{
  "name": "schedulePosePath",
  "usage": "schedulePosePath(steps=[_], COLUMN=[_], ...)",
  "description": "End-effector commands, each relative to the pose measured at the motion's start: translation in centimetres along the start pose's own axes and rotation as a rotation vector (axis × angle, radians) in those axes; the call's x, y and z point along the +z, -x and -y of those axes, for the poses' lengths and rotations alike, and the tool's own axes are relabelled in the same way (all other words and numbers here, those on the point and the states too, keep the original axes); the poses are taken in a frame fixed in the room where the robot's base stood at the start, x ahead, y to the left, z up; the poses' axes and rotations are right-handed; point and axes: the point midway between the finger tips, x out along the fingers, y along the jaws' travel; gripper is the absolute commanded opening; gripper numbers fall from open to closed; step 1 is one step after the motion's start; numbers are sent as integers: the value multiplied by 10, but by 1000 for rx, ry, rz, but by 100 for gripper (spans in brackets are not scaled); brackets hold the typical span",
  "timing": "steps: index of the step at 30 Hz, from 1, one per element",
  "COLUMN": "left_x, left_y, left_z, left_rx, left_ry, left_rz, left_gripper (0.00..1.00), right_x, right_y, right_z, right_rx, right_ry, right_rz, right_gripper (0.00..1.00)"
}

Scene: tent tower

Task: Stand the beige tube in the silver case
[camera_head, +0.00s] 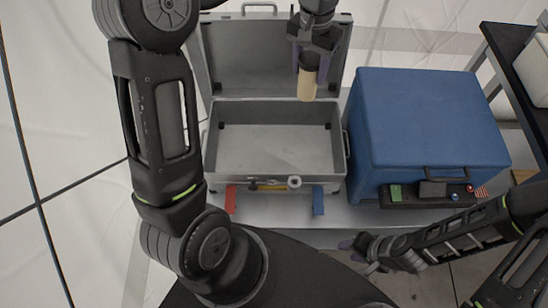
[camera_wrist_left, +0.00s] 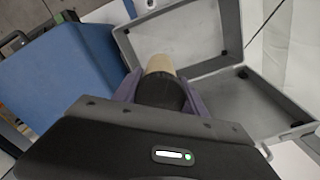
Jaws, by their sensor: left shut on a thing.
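The silver case (camera_head: 275,179) stands open on the table with its lid (camera_head: 240,60) raised at the back; its inside looks empty. It also shows in the left wrist view (camera_wrist_left: 262,105). My left gripper (camera_head: 310,64) is shut on the beige tube (camera_head: 307,86), which hangs roughly upright in front of the lid, by the case's back right. In the left wrist view the tube (camera_wrist_left: 160,64) shows beyond its dark top, between the fingers. My right gripper (camera_head: 358,256) is low at the table's front edge, fingers apart and empty, away from the case.
A blue box (camera_head: 430,115) stands close to the case's right side. A red block (camera_head: 231,199), a blue block (camera_head: 318,201) and a yellow-handled tool (camera_head: 268,187) are at the case's front. A dark shelf stands far right.

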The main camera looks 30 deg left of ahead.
Motion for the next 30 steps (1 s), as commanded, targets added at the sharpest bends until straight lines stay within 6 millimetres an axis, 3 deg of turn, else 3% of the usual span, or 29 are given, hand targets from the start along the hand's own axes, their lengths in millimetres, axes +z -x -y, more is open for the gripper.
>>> schedulePosePath(steps=[1, 5, 12, 16, 21, 30], left_x=[2, 11, 40, 58, 75, 80], left_y=[-26, -79, -195, -243, -277, -281], left_z=[9, 40, 107, 138, 161, 167], left_rx=[0, 2, 4, 2, -1, -2], left_ry=[-34, -190, -574, -764, -927, -982], left_rz=[1, 2, 1, 0, -1, -1], left_gripper=[3, 3, 3, 3, 3, 3], right_x=[0, -1, -4, -5, -6, -6], right_y=[-20, -59, -140, -174, -196, -196], right_z=[-8, -22, -52, -64, -72, -72], right_rx=[0, -2, -5, -7, -8, -8], right_ry=[1, 2, 6, 8, 10, 11], right_rz=[0, -2, -7, -9, -12, -13], right_gripper=[36, 36, 36, 36, 36, 36])
